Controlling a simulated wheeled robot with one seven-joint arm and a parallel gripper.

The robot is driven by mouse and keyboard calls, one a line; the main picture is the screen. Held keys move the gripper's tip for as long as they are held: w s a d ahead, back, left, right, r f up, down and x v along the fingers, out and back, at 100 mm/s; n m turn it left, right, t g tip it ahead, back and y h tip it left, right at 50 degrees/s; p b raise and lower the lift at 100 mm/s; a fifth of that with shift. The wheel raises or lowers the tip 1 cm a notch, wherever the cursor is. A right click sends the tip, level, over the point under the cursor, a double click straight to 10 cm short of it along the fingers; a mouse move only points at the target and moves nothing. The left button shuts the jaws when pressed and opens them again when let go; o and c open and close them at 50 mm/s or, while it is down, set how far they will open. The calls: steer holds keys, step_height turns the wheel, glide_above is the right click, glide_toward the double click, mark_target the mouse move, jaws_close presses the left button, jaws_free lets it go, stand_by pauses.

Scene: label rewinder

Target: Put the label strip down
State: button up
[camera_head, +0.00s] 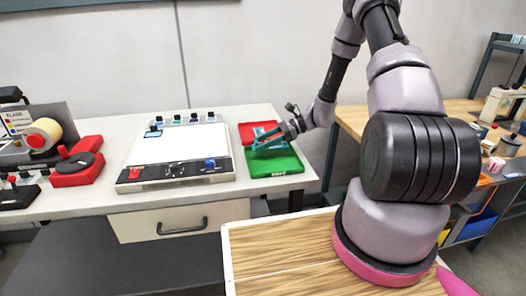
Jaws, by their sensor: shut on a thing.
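My gripper (268,137) is at the end of my arm, low over the green tray (283,166) on the white table. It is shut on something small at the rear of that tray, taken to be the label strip. The strip itself is too small and too covered by the fingers to make out clearly. Teal parts show at the fingers. I cannot tell whether the strip touches the tray.
A red tray (246,131) lies just behind the green one. A flat white-topped machine with knobs (178,153) stands to the left. Further left are a red device (77,165) and a tape roll (42,134). My arm's base is by the wooden surface (281,246) in front.

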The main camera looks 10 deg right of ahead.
mark_target(261, 155)
steer(key=shift+f, duration=1.6)
steer(key=o, duration=1)
steer(key=shift+f, duration=0.15)
steer(key=shift+o, duration=0.2)
